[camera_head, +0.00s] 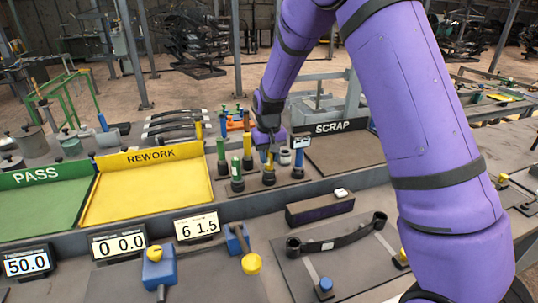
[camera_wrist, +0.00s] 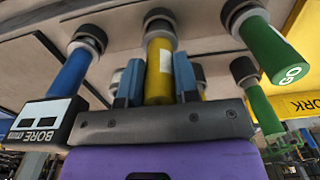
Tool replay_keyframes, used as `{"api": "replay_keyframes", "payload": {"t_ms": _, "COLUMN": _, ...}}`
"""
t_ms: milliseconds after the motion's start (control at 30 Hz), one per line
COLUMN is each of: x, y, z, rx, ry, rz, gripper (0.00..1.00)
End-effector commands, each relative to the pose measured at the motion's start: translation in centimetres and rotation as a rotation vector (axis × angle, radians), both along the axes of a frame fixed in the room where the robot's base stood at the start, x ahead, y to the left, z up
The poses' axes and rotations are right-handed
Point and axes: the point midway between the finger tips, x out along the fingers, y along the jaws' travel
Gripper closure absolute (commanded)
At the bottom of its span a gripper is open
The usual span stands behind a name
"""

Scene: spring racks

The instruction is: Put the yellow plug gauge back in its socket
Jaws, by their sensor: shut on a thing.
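The yellow plug gauge (camera_head: 268,164) stands upright among the other gauges on the brown board, its lower end at a dark collar (camera_head: 268,179). In the wrist view the yellow gauge (camera_wrist: 159,72) has a pale label and its far end meets a dark round collar (camera_wrist: 160,27); I cannot tell how deep it sits. My gripper (camera_head: 267,148) comes down from above and is shut on the yellow gauge. In the wrist view its two blue-grey fingers (camera_wrist: 157,84) lie on either side of the handle.
Green gauges (camera_head: 237,168) stand close to the left, and a blue BORE gauge (camera_head: 299,157) close to the right. The yellow REWORK tray (camera_head: 150,190) and green PASS tray (camera_head: 45,208) lie left, the SCRAP tray (camera_head: 345,153) right. A dark block (camera_head: 320,207) lies in front.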

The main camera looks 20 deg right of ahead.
Motion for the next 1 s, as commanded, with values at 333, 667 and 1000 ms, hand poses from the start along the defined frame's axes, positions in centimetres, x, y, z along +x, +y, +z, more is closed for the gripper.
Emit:
{"api": "replay_keyframes", "payload": {"t_ms": 333, "x": 0.0, "y": 0.0, "z": -0.6, "rx": 0.000, "ry": -0.001, "rz": 0.000, "gripper": 0.92}}
{"api": "replay_keyframes", "payload": {"t_ms": 667, "x": 0.0, "y": 0.0, "z": -1.2, "rx": 0.000, "ry": -0.001, "rz": 0.000, "gripper": 0.92}}
{"api": "replay_keyframes", "payload": {"t_ms": 1000, "x": 0.0, "y": 0.0, "z": -1.5, "rx": 0.000, "ry": 0.000, "rz": 0.000, "gripper": 0.44}}
